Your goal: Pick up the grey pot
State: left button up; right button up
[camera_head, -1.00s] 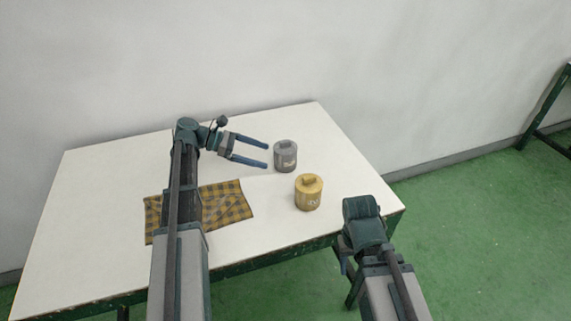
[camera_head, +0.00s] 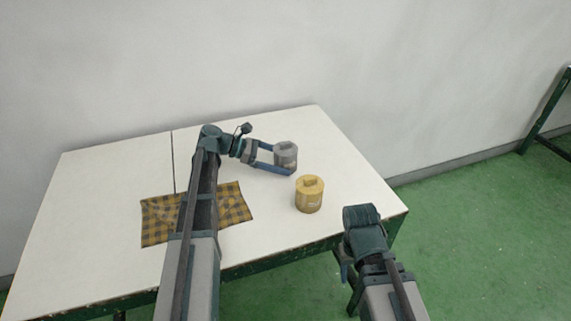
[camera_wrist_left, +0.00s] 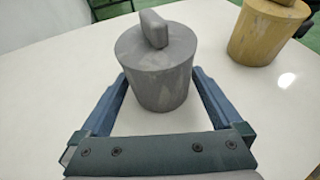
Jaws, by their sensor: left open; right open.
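The grey pot (camera_head: 286,153) stands upright on the white table, with a block-shaped knob on its lid. My left gripper (camera_head: 282,158) is open, with one finger on each side of the pot. In the left wrist view the grey pot (camera_wrist_left: 158,65) sits between the two blue fingers of the left gripper (camera_wrist_left: 160,85). A narrow gap shows near the fingers' bases; contact at the tips cannot be told. My right arm is at the table's front right edge; its gripper's fingers are not clearly seen.
A yellow pot (camera_head: 309,195) stands in front and to the right of the grey one; it also shows in the left wrist view (camera_wrist_left: 265,32). A yellow-and-black checked cloth (camera_head: 232,204) lies under my left arm. The white table (camera_head: 95,185) is otherwise clear, with a wall behind.

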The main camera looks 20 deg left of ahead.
pick_arm(q)
jog(key=shift+c, duration=0.3)
grip_shut()
jog(key=shift+r, duration=0.15)
notch_tip(320, 180, up, 20)
jog(key=p, duration=2)
jog(key=shift+a, duration=0.1)
